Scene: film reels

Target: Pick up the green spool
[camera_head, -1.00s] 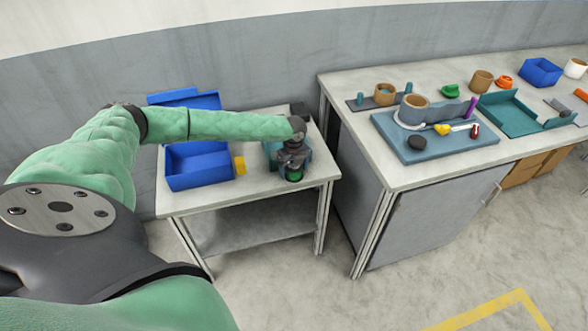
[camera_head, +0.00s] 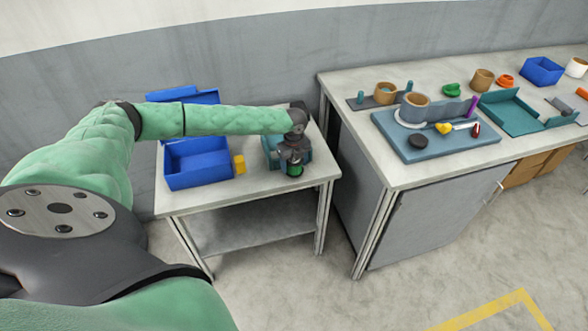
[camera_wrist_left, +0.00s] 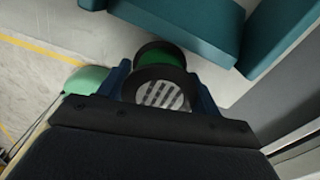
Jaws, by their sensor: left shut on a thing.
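The green spool (camera_wrist_left: 165,54) has black end flanges, one with slots, and green winding between them. In the left wrist view it sits between the two fingers of my left gripper (camera_wrist_left: 160,88), which is shut on it. In the head view my left gripper (camera_head: 294,163) points down over the small table. The green of the spool (camera_head: 295,171) shows just below it, in front of a teal holder (camera_head: 270,148). The gripper hides most of the spool. My right gripper is not in view.
The teal holder's walls (camera_wrist_left: 190,28) are close by in the wrist view. A larger bench (camera_head: 430,172) at right carries several parts and trays.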

